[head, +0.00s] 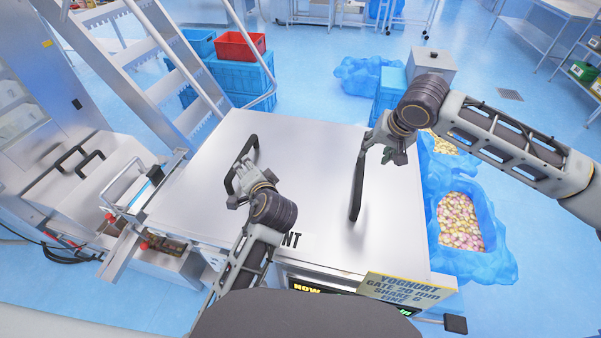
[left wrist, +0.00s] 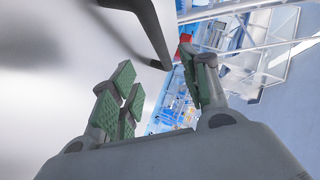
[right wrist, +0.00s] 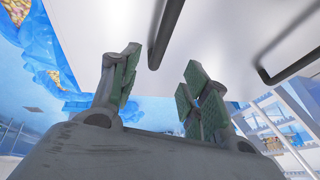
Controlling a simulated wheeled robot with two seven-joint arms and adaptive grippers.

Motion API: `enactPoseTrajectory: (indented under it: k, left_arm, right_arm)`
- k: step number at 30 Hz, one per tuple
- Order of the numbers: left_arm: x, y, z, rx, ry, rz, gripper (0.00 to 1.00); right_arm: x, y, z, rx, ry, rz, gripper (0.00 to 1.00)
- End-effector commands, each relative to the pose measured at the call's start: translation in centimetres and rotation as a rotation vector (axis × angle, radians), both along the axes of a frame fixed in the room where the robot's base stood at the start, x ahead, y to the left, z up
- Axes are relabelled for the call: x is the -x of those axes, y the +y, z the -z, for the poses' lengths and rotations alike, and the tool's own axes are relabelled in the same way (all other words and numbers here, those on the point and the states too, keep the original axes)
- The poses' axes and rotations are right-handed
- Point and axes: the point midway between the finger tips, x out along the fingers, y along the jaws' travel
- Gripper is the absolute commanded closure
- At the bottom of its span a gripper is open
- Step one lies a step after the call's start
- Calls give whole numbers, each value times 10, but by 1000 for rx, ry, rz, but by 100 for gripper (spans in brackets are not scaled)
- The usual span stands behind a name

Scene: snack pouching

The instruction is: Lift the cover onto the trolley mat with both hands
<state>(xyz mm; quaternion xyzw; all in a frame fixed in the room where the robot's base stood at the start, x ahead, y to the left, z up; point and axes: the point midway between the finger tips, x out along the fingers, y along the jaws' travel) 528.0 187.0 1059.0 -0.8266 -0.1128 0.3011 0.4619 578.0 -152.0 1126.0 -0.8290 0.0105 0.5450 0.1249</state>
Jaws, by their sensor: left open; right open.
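The cover (head: 300,180) is a large, flat, shiny steel box top with a black bar handle on each side. My left gripper (head: 245,178) is open at the left handle (head: 253,147). In the left wrist view that handle (left wrist: 146,32) lies in the gap ahead of the open fingers (left wrist: 155,90). My right gripper (head: 387,148) is open beside the upper part of the right handle (head: 357,187). In the right wrist view this handle (right wrist: 166,32) shows ahead of and between the open fingers (right wrist: 160,80). I cannot make out the trolley mat.
A steel ladder (head: 150,60) is behind left, near blue crates (head: 240,75) and a red one (head: 240,45). A blue-lined bin of sweets (head: 462,222) stands right of the cover.

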Motion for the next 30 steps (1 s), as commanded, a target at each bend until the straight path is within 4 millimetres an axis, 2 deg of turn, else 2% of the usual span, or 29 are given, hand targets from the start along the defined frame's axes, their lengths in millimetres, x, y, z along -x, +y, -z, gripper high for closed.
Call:
enactPoseTrajectory:
  k: [30]
  left_arm:
    - [-91,53,45,-2,0,0,54]
  right_arm:
    - [-46,13,103,1,0,0,54]
